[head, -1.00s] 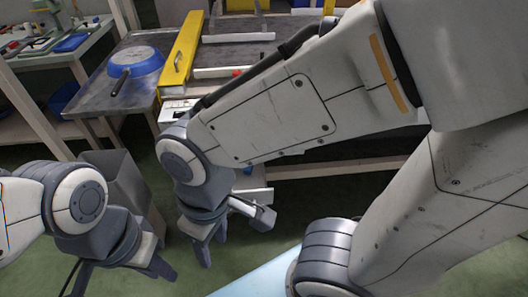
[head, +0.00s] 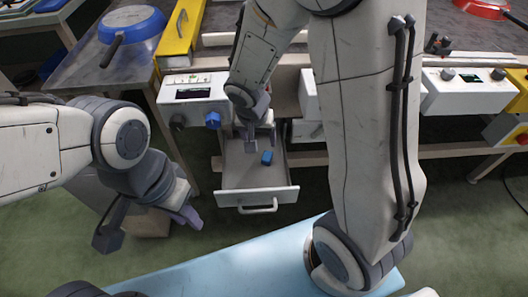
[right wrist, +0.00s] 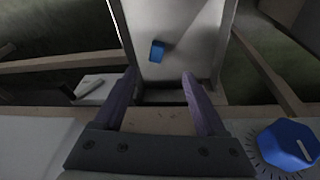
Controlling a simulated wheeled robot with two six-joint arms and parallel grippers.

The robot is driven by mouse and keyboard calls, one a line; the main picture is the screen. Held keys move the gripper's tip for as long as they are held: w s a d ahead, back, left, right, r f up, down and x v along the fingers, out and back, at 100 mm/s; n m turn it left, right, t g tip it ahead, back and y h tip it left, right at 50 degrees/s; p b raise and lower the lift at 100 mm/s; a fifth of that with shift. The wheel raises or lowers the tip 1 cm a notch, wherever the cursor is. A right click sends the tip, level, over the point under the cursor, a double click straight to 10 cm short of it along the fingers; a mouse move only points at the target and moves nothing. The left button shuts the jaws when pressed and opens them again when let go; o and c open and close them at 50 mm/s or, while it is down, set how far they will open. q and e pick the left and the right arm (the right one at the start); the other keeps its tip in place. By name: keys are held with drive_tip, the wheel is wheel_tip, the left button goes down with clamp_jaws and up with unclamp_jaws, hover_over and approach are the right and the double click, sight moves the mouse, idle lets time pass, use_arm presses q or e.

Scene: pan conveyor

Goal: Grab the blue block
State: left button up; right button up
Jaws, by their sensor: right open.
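The blue block (head: 267,157) lies inside an open grey drawer (head: 258,198), towards its back. In the right wrist view the block (right wrist: 157,51) sits on the drawer floor, ahead of the fingertips and between their lines. My right gripper (head: 262,139) is above the back of the drawer, just behind the block in the head view. Its fingers (right wrist: 159,75) are apart with nothing between them. My left gripper (head: 148,226) hangs left of the drawer, its fingers spread and empty, away from the block.
A control box with a blue knob (head: 213,120) is left of the drawer; the knob also shows in the right wrist view (right wrist: 290,144). A blue pan (head: 132,24) stands on the table at the left. A red pan (head: 484,8) is at the far right.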

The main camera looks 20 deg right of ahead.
wheel_tip(320, 180, down, 4)
drive_tip(key=w+d+m, duration=0.2)
drive_tip(key=b, duration=0.3)
hover_over(267, 156)
drive_tip(key=s, duration=0.2)
drive_tip(key=f, duration=0.4)
drive_tip(key=shift+w+a+f, duration=0.25)
drive_tip(key=shift+a+f, duration=0.1)
drive_tip(key=shift+a, duration=0.05)
drive_tip(key=shift+b+x, duration=1.4)
drive_tip(key=shift+x, duration=1.4)
drive_tip(key=shift+a, duration=0.15)
clamp_jaws()
